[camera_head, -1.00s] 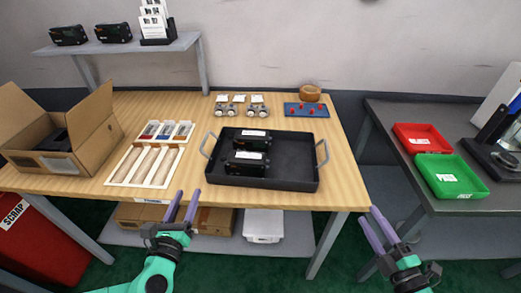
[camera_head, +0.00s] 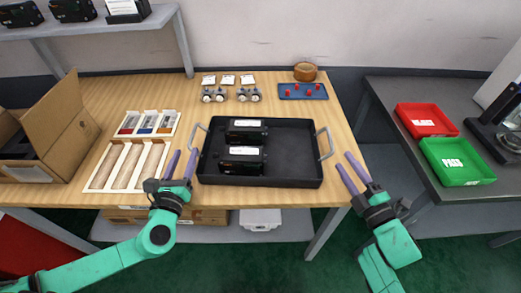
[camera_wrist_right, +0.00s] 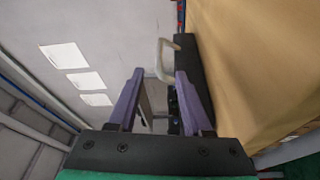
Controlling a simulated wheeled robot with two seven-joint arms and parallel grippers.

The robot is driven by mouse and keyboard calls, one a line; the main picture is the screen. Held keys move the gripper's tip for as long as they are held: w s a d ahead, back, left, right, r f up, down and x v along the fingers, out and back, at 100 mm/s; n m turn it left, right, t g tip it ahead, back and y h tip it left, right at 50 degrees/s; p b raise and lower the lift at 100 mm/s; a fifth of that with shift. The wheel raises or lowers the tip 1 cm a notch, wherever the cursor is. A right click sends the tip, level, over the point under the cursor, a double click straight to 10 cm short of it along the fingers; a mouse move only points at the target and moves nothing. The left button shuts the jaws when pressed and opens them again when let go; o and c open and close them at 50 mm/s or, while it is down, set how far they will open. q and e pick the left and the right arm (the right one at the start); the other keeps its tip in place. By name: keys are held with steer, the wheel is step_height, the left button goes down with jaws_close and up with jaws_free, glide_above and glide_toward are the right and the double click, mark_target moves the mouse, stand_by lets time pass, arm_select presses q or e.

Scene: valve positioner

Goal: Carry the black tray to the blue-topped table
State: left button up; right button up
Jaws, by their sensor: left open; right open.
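The black tray (camera_head: 300,150) sits on the wood-topped table, with a grey handle on each side. It holds two black boxes, one at the back (camera_head: 246,131) and one in front (camera_head: 241,158). My left gripper (camera_head: 184,153) is open, just left of and in front of the left handle (camera_head: 193,140). My right gripper (camera_head: 344,160) is open, just right of the right handle (camera_head: 325,143). In the right wrist view the handle (camera_wrist_right: 162,62) shows ahead, near the gap between the open fingers (camera_wrist_right: 160,75). No blue-topped table is in view.
The wood-topped table (camera_head: 285,196) also bears a cardboard box (camera_head: 72,125), sectioned holders (camera_head: 128,165), small wheeled parts (camera_head: 248,94) and a blue mat (camera_head: 303,91). A grey table (camera_head: 390,90) on the right holds red (camera_head: 427,120) and green (camera_head: 457,161) trays.

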mark_target(196, 126)
arm_select(q)
steer(key=w, duration=0.9)
steer(key=shift+w+a, duration=0.1)
arm_select(e)
steer(key=x, duration=0.9)
steer(key=shift+w, duration=0.1)
arm_select(q)
steer(key=shift+c, duration=0.3)
arm_select(e)
steer(key=shift+c, duration=0.3)
arm_select(q)
jaws_close()
arm_select(e)
jaws_close()
arm_select(q)
steer(key=shift+a, duration=0.1)
arm_select(e)
steer(key=shift+d, duration=0.15)
